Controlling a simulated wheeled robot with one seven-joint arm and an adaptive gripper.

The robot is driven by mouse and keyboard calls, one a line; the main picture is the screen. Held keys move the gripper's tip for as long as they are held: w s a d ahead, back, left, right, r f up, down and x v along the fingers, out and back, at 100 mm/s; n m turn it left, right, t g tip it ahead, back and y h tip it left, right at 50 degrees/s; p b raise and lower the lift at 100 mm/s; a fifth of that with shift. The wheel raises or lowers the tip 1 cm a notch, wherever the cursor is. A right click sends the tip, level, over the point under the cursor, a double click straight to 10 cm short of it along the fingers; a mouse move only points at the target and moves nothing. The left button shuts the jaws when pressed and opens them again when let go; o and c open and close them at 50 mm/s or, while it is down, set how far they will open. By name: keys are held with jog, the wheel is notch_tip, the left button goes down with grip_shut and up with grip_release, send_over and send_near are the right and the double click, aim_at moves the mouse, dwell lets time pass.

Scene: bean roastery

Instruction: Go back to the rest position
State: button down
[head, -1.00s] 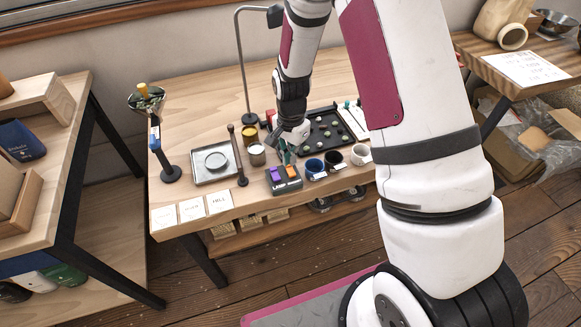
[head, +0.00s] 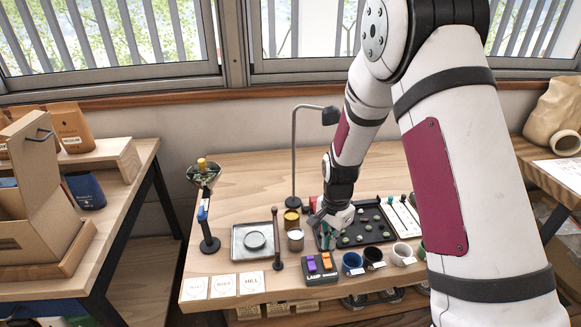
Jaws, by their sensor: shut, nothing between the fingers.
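My gripper (head: 328,236) shows in the head view at the end of my white arm, over the middle of the wooden table (head: 240,181). It is shut with nothing in it. It hangs just behind the block with purple and orange switches (head: 319,280), at the left edge of the black tray (head: 376,237) with small green pieces. The fingertips are small here, and I cannot tell whether they touch anything. My arm hides part of the table's right side.
A lamp (head: 294,150) rises behind. Several cups, including a blue one (head: 352,263), line the front. A square metal tray (head: 255,241) lies left.

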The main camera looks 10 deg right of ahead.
jog(key=s+r+n+t, duration=0.1)
jog(key=s+r+n, duration=0.25)
jog(key=r, duration=0.65)
jog(key=s+r+n+t, duration=0.15)
jog(key=s+r, duration=0.25)
jog(key=r, duration=0.7)
jog(key=s+r+n+t, duration=0.1)
jog(key=s+r+n, duration=0.2)
jog(key=s, duration=0.6)
jog(key=s+r+n+t, duration=0.1)
jog(key=s+r+n, duration=0.3)
jog(key=s+r, duration=0.3)
jog(key=shift+s+d+r, duration=0.15)
jog(key=shift+s, duration=1)
jog(key=shift+t, duration=0.25)
